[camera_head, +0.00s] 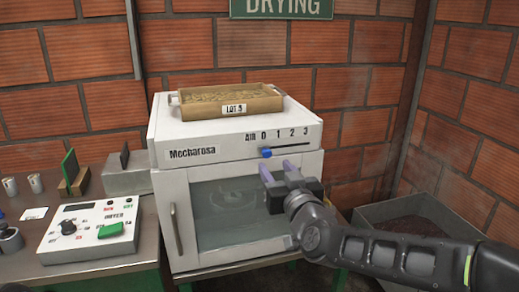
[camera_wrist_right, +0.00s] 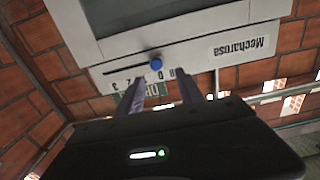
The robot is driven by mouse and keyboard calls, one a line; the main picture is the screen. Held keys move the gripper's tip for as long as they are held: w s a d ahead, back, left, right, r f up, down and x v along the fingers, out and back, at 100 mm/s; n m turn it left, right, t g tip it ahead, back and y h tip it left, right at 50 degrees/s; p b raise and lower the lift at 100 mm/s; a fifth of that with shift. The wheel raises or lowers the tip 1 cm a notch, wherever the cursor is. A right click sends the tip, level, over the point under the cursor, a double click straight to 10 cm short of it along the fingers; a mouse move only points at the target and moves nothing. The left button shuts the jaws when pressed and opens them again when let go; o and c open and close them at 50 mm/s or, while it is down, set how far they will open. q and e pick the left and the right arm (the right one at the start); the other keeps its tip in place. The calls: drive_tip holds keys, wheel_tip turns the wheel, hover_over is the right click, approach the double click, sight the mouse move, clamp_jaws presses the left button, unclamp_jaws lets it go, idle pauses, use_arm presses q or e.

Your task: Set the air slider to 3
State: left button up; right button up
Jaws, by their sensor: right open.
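The air slider's small blue knob (camera_head: 266,153) sits at the left end of its dark slot, under the 0 of the printed AIR scale (camera_head: 285,134). The scale runs from 0 to 3 toward the right on the white Mecharosa machine (camera_head: 180,137). My right gripper (camera_head: 278,168) is open and empty, just below and in front of the knob. In the wrist view the picture is upside down; the blue knob (camera_wrist_right: 155,60) shows beyond and between my two fingertips (camera_wrist_right: 162,80), apart from both. My left gripper is not in view.
A wooden tray (camera_head: 230,114) labelled LOT 5 stands on top of the machine. Its glass door has a vertical handle (camera_head: 176,229) at left. A control box (camera_head: 90,230) with a green switch lies on the left table. A grey bin (camera_head: 415,210) stands at right.

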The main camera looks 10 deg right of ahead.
sight(268, 154)
drive_tip(key=shift+w+d+f, duration=0.1)
drive_tip(key=shift+w, duration=3.85)
drive_tip(key=shift+c, duration=0.3)
clamp_jaws()
